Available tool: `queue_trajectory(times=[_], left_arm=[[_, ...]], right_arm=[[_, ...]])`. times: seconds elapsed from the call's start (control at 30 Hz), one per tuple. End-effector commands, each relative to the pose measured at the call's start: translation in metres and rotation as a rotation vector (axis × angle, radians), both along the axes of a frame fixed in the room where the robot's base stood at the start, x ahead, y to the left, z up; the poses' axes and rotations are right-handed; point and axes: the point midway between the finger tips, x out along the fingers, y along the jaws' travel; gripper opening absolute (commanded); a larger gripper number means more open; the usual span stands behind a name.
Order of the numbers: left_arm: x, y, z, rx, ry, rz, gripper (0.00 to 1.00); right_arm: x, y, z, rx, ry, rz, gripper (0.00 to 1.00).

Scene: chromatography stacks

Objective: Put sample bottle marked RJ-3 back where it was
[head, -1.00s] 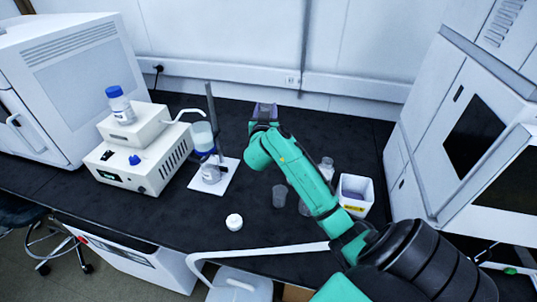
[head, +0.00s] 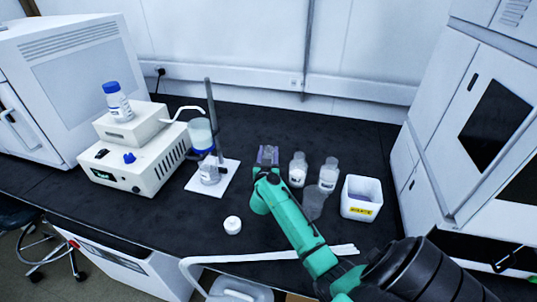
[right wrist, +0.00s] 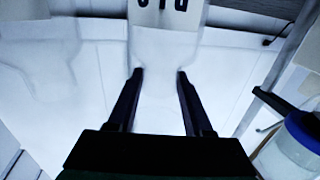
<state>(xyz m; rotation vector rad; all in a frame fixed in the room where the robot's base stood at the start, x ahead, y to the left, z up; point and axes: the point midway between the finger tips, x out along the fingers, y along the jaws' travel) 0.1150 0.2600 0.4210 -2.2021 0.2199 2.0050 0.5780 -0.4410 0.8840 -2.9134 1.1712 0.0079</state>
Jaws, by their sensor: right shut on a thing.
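My right gripper (head: 267,155) is over the black bench, left of two clear bottles. In the right wrist view the gripper (right wrist: 160,75) is shut on a clear bottle (right wrist: 165,45) with a white label. The label's dark marking is cut off at the top edge, so I cannot read it all. In the head view the held bottle is mostly hidden by the gripper and arm. A clear labelled bottle (head: 298,170) and another clear labelled bottle (head: 328,175) stand to its right; their marks are too small to read. My left gripper is not in view.
A white bin (head: 375,211) with a yellow label stands right of the bottles, a clear beaker (head: 313,204) before them. Left are a stand's white base (head: 226,178), a white pump box (head: 150,165) and a blue-capped bottle (head: 117,102). A white cap (head: 232,225) lies in front.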

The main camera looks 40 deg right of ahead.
Motion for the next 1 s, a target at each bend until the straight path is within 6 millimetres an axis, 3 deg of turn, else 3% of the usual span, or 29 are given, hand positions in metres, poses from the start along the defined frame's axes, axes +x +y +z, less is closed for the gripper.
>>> queue_trajectory(times=[0.07, 0.1, 0.17, 0.57, 0.77, 1.0], left_arm=[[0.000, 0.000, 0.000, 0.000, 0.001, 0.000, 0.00], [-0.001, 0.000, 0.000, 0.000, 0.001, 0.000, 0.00], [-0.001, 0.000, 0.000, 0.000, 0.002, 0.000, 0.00], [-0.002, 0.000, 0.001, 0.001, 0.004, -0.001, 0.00], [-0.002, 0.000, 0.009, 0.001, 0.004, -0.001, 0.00], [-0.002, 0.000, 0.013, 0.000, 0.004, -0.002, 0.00]], right_arm=[[0.000, 0.000, -0.002, -0.001, 0.001, 0.000, 0.00], [0.000, 0.000, -0.002, 0.000, 0.001, 0.000, 0.62], [0.000, 0.000, -0.002, 0.000, 0.001, 0.000, 0.81], [-0.002, 0.002, 0.001, -0.001, 0.001, 0.001, 0.81], [-0.028, 0.027, 0.001, 0.001, 0.004, 0.002, 0.81], [-0.071, 0.068, 0.000, 0.003, 0.003, 0.000, 0.81]])
